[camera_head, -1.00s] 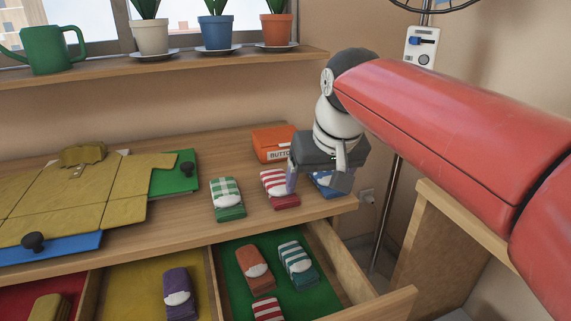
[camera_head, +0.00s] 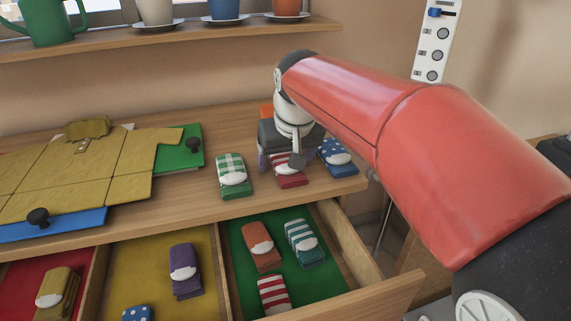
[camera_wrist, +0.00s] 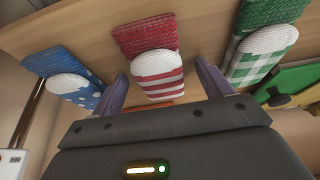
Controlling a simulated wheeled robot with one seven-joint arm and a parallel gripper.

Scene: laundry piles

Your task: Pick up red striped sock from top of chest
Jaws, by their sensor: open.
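The folded red and white striped sock (camera_head: 291,181) lies on top of the chest (camera_head: 186,207), partly hidden by my gripper in the head view. My gripper (camera_head: 284,160) is open, low over the sock's far end. In the wrist view the sock (camera_wrist: 158,78) sits between the two spread purple fingers of my gripper (camera_wrist: 161,84), with a gap on each side. Nothing is held. A green checked sock (camera_head: 232,178) lies to its left in the head view, and a blue dotted sock (camera_head: 338,159) lies close on its right.
An open drawer below holds several socks, including another red striped one (camera_head: 273,294) in the green section (camera_head: 244,230). A mustard shirt (camera_head: 75,170) lies on folding boards at left. A shelf (camera_head: 180,36) runs above.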

